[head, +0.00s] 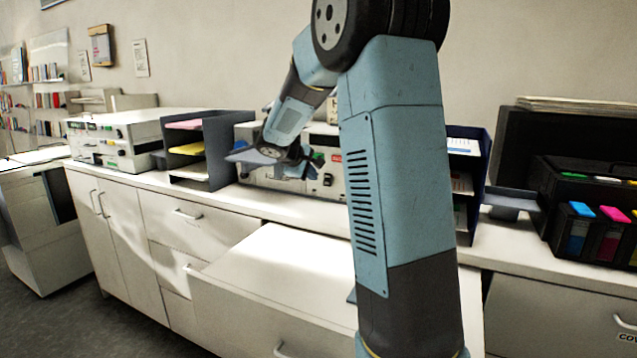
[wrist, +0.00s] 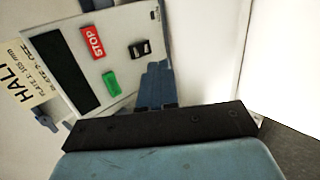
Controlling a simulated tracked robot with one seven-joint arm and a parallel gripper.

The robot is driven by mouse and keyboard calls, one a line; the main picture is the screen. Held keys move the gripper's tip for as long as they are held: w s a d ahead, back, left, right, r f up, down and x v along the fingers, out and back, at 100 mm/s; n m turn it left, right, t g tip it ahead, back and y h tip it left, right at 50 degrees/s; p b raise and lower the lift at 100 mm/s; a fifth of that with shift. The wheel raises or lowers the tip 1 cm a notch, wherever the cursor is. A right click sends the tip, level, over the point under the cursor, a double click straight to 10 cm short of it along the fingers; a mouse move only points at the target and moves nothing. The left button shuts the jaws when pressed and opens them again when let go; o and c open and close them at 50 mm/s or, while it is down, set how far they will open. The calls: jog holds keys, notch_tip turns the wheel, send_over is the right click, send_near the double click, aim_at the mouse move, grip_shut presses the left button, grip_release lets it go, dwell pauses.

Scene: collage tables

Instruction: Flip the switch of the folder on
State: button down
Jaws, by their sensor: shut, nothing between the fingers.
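The machine at my gripper, which seems to be the folder, is a pale box (head: 352,188) on the counter, partly hidden behind my arm. In the wrist view its light panel (wrist: 122,72) carries a red STOP button (wrist: 92,42), a green button (wrist: 111,83) and a black rocker switch (wrist: 140,49). I cannot tell the rocker's position. My gripper (head: 311,171) is in front of this panel. In the wrist view its blue fingers (wrist: 157,68) are together and empty, with their tips just below and right of the switch. Whether they touch the panel is unclear.
A dark paper tray (head: 211,150) stands left of the machine, and another pale machine (head: 115,140) further left. A sorter (head: 470,180) and a black ink-bottle case (head: 590,225) are right. An open drawer (head: 275,285) juts out below the counter.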

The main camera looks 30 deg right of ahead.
aim_at(327, 185)
jog(key=s+a+f+t+h, duration=0.1)
jog(key=a+f+t+h, duration=0.2)
jog(key=f, duration=0.3)
jog(key=shift+t+h, duration=0.8)
jog(key=shift+t, duration=0.1)
jog(key=x, duration=1.4)
jog(key=shift+d, duration=0.15)
jog(key=s+a, duration=0.2)
jog(key=a, duration=0.1)
jog(key=s+a+f, duration=0.1)
jog(key=s+a, duration=0.2)
jog(key=a, duration=0.1)
jog(key=s+a+f, duration=0.1)
jog(key=s+a, duration=0.2)
jog(key=a, duration=0.1)
jog(key=shift+s+f, duration=0.1)
jog(key=shift+s, duration=0.1)
